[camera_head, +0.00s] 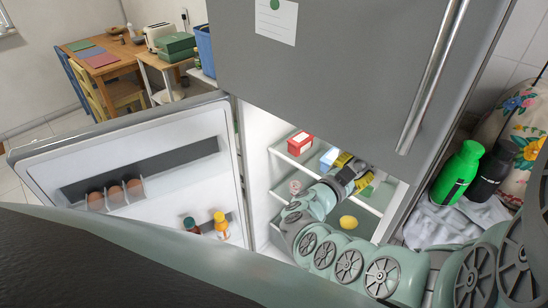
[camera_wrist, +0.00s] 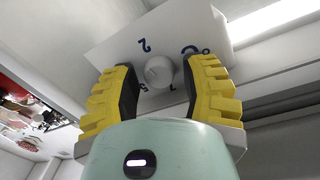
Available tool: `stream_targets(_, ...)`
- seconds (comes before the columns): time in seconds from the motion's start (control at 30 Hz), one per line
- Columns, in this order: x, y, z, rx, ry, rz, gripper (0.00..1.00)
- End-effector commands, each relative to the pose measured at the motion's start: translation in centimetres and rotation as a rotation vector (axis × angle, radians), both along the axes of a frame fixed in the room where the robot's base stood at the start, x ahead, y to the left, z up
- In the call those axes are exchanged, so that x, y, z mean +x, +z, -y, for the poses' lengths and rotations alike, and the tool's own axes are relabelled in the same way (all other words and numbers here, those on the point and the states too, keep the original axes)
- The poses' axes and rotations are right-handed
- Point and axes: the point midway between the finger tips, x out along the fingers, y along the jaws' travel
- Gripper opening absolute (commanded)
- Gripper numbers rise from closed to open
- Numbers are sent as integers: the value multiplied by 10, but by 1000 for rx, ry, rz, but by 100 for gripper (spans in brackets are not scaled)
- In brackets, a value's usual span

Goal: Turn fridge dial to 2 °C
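The fridge dial (camera_wrist: 161,70) is a small round white knob on a pale panel (camera_wrist: 118,46) in the wrist view. A blue 2 shows at its upper left, a 5 at its lower left, a 7 below right and a partly hidden mark at its upper right. A faint line shows on the knob, but I cannot tell which number it points to. My gripper (camera_wrist: 160,76) is open, its yellow-backed fingers on either side of the dial with gaps visible. In the head view my gripper (camera_head: 352,170) is inside the open fridge, and the dial is hidden.
The fridge door (camera_head: 205,125) stands open at left, holding eggs (camera_head: 115,193) and bottles (camera_head: 221,225). Inside are glass shelves with a red box (camera_head: 299,143) and a lemon (camera_head: 348,222). A green bottle (camera_head: 458,172) stands outside at right.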

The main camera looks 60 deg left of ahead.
Motion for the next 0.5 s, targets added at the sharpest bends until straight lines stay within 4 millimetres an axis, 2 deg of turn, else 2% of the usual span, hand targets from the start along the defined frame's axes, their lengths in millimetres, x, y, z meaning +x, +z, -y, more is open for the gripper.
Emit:
stream_targets(0.03, 0, 0, 0, 0, -1, 0, 50)
stream_targets(0.13, 0, 0, 0, 0, -1, 0, 60)
stream_targets(0.5, -6, 0, 1, 1, -1, -1, 60)
